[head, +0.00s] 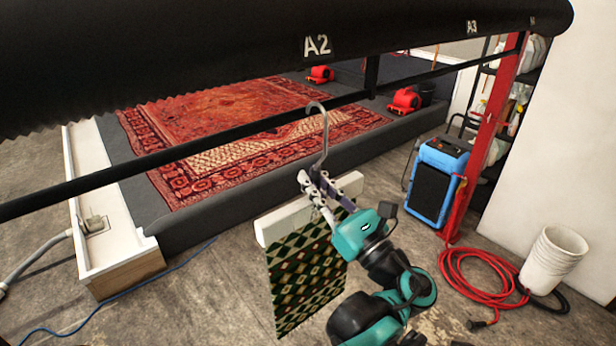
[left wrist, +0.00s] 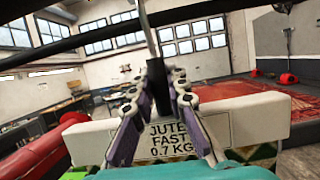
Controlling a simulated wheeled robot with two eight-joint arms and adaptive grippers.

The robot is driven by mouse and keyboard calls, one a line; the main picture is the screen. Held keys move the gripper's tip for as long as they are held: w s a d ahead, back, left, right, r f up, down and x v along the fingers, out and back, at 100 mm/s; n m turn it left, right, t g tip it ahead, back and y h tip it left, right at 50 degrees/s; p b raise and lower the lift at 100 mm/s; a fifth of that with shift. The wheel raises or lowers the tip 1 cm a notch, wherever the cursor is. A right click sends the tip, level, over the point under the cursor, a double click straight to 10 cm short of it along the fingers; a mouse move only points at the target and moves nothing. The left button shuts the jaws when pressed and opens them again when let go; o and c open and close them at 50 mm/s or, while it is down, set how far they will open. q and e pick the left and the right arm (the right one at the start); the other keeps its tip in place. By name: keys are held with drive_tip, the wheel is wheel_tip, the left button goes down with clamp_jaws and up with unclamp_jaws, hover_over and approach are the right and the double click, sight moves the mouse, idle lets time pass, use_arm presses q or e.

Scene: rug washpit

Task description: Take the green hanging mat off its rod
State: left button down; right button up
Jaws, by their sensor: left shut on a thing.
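The green patterned mat (head: 307,272) hangs from a white clamp bar (head: 285,222) with a grey metal hook (head: 319,130) above it. In the left wrist view the bar carries a label (left wrist: 172,140) reading "JUTE FAST 0.7 KG". My left gripper (head: 310,185) is shut on the dark block (left wrist: 156,78) at the foot of the hook, above the bar. The hook's curved top overlaps the thin black rod (head: 210,143) in the head view; I cannot tell whether it bears on it. My arm hides the mat's right part. My right gripper is out of view.
A thick black roll (head: 200,50) marked A2 and A3 spans the top. Behind is a raised wash floor with a red rug (head: 240,120). A blue machine (head: 437,182), red hose (head: 470,275) and white buckets (head: 553,258) stand at right. Floor at lower left is mostly clear.

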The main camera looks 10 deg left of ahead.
use_arm(q)
drive_tip(key=shift+s+d, duration=0.8)
drive_tip(key=shift+d, duration=0.25)
drive_tip(key=shift+s+d, duration=0.8)
drive_tip(key=shift+d, duration=0.25)
